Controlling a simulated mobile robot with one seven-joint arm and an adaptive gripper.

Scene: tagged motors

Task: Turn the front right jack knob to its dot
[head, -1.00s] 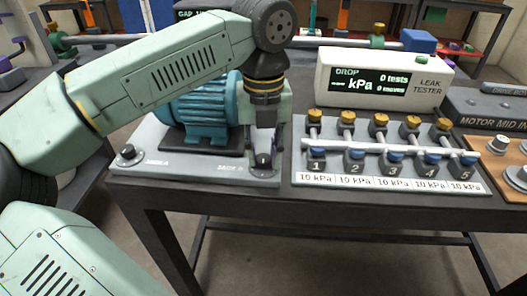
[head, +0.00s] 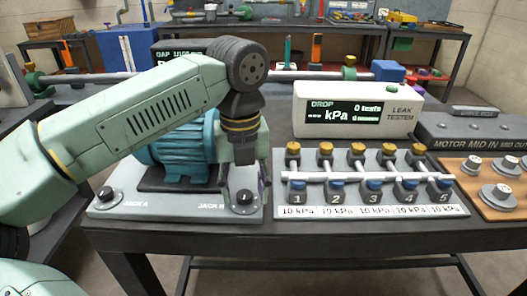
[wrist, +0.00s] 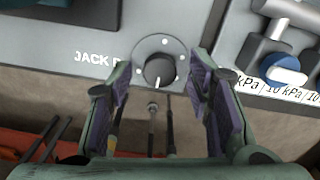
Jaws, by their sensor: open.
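The front right jack knob (head: 244,197) is a small black knob on the right front corner of the grey motor base plate (head: 150,211), beside a JACK label. In the wrist view the knob (wrist: 160,70) sits on a round grey disc, its white pointer line toward the bottom of the picture. Small white dots show on the disc, one near the top. My gripper (head: 244,180) is open above the knob. In the wrist view its two purple-padded fingers (wrist: 160,95) stand apart to the left and right of the knob, with nothing held.
A teal motor (head: 180,150) stands on the plate behind my gripper. Another black knob (head: 105,193) is at the plate's front left. A manifold panel (head: 370,209) with several numbered valves lies close on the right. The table's front edge is near the knob.

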